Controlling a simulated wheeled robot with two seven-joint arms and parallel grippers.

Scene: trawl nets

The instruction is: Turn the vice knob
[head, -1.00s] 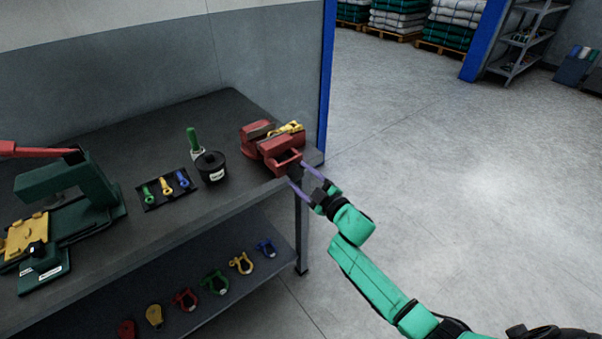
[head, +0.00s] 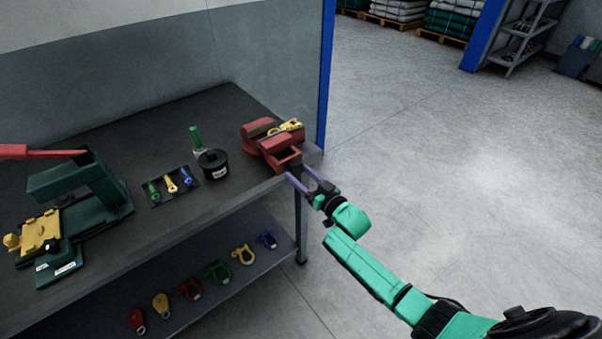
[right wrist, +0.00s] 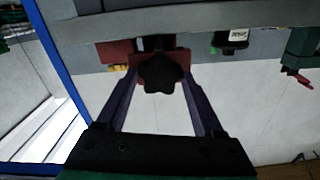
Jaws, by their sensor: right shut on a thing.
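A red vice (head: 257,146) is at the right end of the dark workbench, with a yellow shackle (head: 290,127) at its top. Its black star-shaped knob (right wrist: 161,75) faces me in the right wrist view, in front of the red vice body. In the head view the knob is a small dark patch, partly hidden. My right gripper (head: 297,172) reaches it from the front right, and its two purple fingers are shut on the knob, one on each side. My left gripper is not in view.
The workbench (head: 110,135) also carries a black pot (head: 213,164), a tray of small coloured tools (head: 171,186) and a green press (head: 92,197) with a red lever. Coloured shackles and blocks lie on the lower shelf (head: 190,318).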

